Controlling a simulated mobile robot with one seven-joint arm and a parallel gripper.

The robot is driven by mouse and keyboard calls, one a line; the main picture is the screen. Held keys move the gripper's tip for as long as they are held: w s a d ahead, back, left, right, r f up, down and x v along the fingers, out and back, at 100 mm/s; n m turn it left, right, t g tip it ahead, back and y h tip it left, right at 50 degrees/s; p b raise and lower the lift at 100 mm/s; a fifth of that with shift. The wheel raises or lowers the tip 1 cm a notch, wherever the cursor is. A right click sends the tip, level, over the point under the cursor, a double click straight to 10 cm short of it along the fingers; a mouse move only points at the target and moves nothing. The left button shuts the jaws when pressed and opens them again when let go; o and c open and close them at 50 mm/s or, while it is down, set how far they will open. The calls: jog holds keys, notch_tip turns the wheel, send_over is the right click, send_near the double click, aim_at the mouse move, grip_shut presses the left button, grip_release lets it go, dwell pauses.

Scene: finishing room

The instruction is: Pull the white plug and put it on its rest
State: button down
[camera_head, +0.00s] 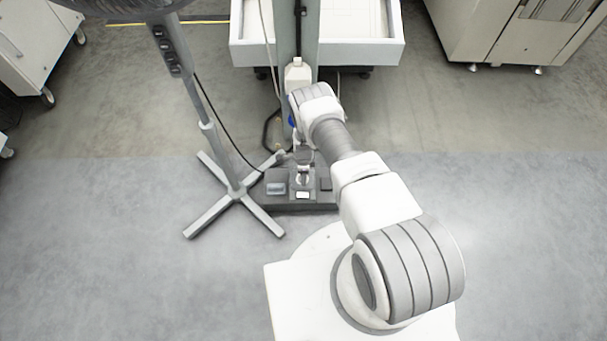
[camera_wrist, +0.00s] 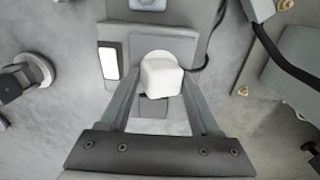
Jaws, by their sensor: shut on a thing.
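The white plug (camera_wrist: 162,78) is a rounded white block in the middle of the wrist view. My gripper (camera_wrist: 161,92) has one finger on each side of it and is shut on it. A pale rounded piece and a grey block (camera_wrist: 124,33) show just behind the plug. I cannot tell whether the plug is seated or clear of what is behind it. In the head view my gripper (camera_head: 303,172) is low over a dark base (camera_head: 290,206) on the floor, and the plug is too small to make out. I cannot identify the plug's rest for certain.
A grey box (camera_head: 276,187) sits on the base's left part. A fan stand (camera_head: 234,192) with crossed feet is close on the left, with a black cable (camera_head: 222,138) beside it. A post (camera_head: 285,35) and white trolley (camera_head: 362,52) stand behind. Floor on the right is clear.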

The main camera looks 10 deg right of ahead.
jog(key=shift+s, duration=0.2)
jog(key=shift+w+r+p, duration=0.15)
jog(key=shift+r+p, duration=0.9)
jog(key=shift+r, duration=0.45)
jog(key=shift+s+d+f+t+h+p, duration=0.2)
jog(key=shift+d+t+p, duration=0.55)
jog(key=shift+d, duration=0.9)
jog(key=shift+s+d+f+t+h+p, duration=0.15)
jog(key=shift+s+d+t+p, duration=0.4)
jog(key=shift+d, duration=1.1)
jog(key=shift+s+d+f+t+h+p, duration=0.1)
jog(key=shift+d+f+t+p, duration=0.1)
jog(key=shift+d+t+p, duration=1.05)
jog(key=shift+s+d+f+g+b, duration=0.3)
jog(key=shift+s+g+b, duration=0.2)
jog(key=shift+b, duration=0.15)
jog(key=shift+f, duration=0.1)
jog(key=shift+f+b, duration=2.2)
jog(key=shift+b, duration=0.3)
